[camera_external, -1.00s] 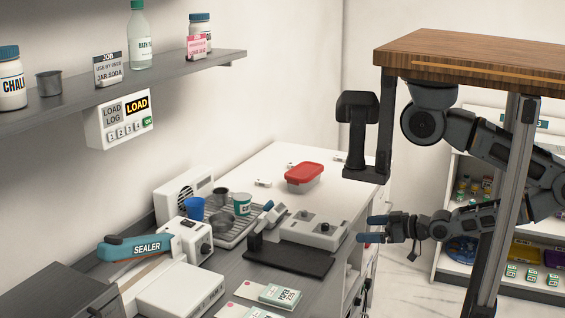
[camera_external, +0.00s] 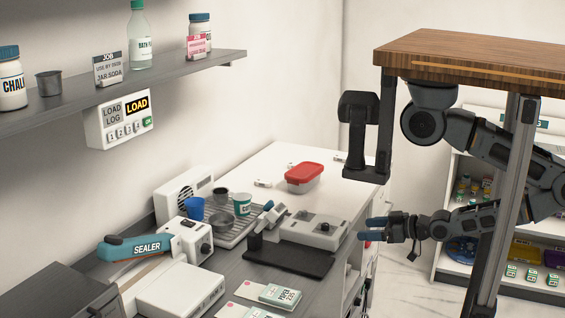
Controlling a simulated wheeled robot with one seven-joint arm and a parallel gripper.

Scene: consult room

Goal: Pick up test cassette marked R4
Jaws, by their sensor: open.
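Small white flat pieces lie on the white counter. One white piece (camera_external: 262,183) is near the wall, another (camera_external: 291,166) is behind the red-lidded box, and a third (camera_external: 341,157) is near the far edge. They could be test cassettes, but they are too small to read, so I cannot tell which is R4. My gripper (camera_external: 374,229) has blue fingertips pointing left. It is open and empty, off the counter's right edge, beside the grey-white device and apart from the small pieces.
A grey-white device (camera_external: 313,231), a black base plate (camera_external: 290,260), a rack with cups (camera_external: 225,232) and a sealer (camera_external: 136,247) crowd the nearer part. A shelf (camera_external: 150,82) runs along the wall above.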

